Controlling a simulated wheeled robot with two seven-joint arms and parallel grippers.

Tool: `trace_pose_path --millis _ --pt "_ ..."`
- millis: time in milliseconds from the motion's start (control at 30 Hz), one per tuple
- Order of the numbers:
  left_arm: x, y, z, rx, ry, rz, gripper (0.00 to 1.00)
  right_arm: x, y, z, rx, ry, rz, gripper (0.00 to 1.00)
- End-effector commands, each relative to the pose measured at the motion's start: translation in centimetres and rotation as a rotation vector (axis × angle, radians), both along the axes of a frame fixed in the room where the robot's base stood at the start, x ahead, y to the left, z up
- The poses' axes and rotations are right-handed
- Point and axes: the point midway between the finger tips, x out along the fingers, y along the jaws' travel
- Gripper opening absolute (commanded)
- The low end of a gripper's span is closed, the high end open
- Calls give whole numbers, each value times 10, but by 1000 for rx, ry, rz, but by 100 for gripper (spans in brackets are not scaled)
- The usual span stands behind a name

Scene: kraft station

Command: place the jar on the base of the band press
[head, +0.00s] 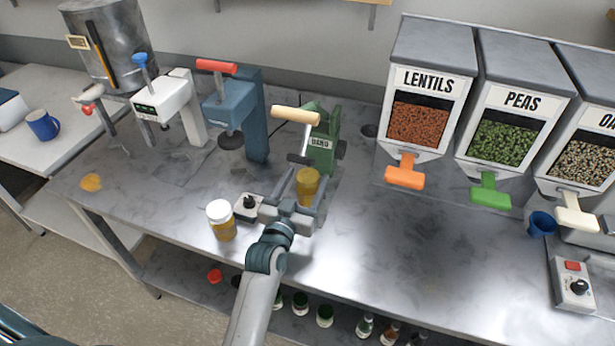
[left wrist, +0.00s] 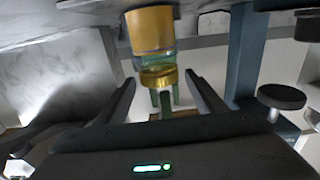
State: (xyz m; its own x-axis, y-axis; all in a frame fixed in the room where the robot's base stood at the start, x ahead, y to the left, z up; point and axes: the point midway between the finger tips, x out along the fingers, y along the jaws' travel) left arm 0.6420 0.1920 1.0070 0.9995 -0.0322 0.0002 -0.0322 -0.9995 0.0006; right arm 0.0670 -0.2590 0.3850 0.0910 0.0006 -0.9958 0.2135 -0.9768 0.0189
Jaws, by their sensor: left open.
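A jar (head: 307,187) with amber contents and a gold lid stands upright in front of the green band press (head: 321,140). I cannot tell whether it rests on the press base, which is mostly hidden. My left gripper (head: 306,188) is open, with its fingers on either side of the jar. In the left wrist view, which looks upside down, the jar (left wrist: 151,38) shows between and beyond the fingertips (left wrist: 160,84), with a visible gap on each side. A second jar (head: 222,222), white-lidded, stands on the table left of the gripper. My right gripper is not in view.
A blue press (head: 234,115) and a white press (head: 167,105) stand at the back left. Lentil (head: 425,95) and pea dispensers (head: 510,115) stand at the right.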

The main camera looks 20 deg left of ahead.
Motion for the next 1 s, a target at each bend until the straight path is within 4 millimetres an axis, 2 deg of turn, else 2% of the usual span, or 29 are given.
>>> trace_pose_path --millis 300,500,700,1000 --pt "-57 2 -4 2 2 0 63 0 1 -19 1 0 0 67" --pt "-85 3 -2 0 1 0 63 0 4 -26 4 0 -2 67" --pt "-98 3 -1 1 1 0 63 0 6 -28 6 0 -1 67" --pt "-99 3 0 1 1 0 63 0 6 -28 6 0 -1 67"
